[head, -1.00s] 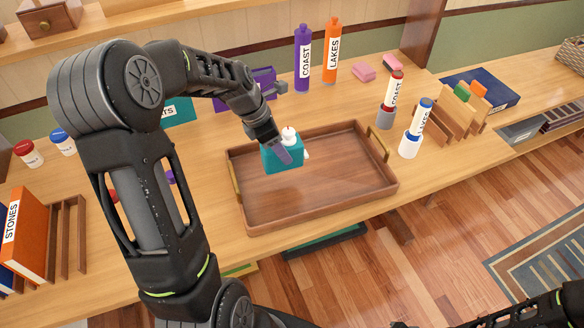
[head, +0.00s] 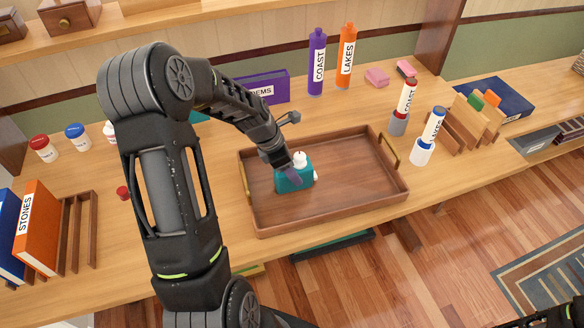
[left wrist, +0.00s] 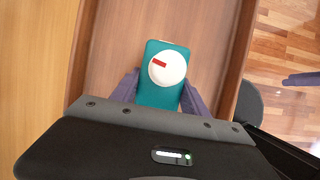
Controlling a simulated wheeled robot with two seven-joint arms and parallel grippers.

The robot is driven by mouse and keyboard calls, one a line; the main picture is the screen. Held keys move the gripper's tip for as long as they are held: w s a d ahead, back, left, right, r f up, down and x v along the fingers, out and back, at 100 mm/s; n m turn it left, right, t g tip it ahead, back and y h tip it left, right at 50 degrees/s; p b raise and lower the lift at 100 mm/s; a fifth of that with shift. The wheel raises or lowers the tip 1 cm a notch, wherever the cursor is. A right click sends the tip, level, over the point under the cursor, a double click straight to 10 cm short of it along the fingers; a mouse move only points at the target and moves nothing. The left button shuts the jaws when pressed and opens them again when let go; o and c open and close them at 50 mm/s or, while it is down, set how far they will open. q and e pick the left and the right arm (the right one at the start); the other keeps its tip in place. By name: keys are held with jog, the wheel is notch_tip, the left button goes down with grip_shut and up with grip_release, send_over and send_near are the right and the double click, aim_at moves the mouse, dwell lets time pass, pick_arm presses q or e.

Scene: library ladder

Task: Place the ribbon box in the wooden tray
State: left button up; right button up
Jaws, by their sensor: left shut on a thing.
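The ribbon box (head: 288,183) is a small teal box with a white knob-like top. In the left wrist view it is a teal block (left wrist: 160,95) with a white disc and a red mark on top. My left gripper (head: 296,172) is shut on it, with purple fingers on both sides. The box is upright over the left part of the wooden tray (head: 350,170), inside its rim. I cannot tell whether its bottom touches the tray floor. The tray is brown with brass handles and otherwise empty.
A white cup (head: 421,152) and a grey cup (head: 398,124) hold labelled tubes just right of the tray. Purple (head: 317,62) and orange (head: 346,57) bottles stand behind it. A wooden rack (head: 80,225) with books is at the left. The table's front edge runs close to the tray.

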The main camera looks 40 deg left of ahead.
pick_arm(q)
jog(key=shift+f, duration=0.1)
jog(key=o, duration=1.6)
jog(key=shift+c, duration=0.2)
jog(key=v, duration=1.2)
jog(key=shift+r+b, duration=0.2)
jog(key=shift+b, duration=0.15)
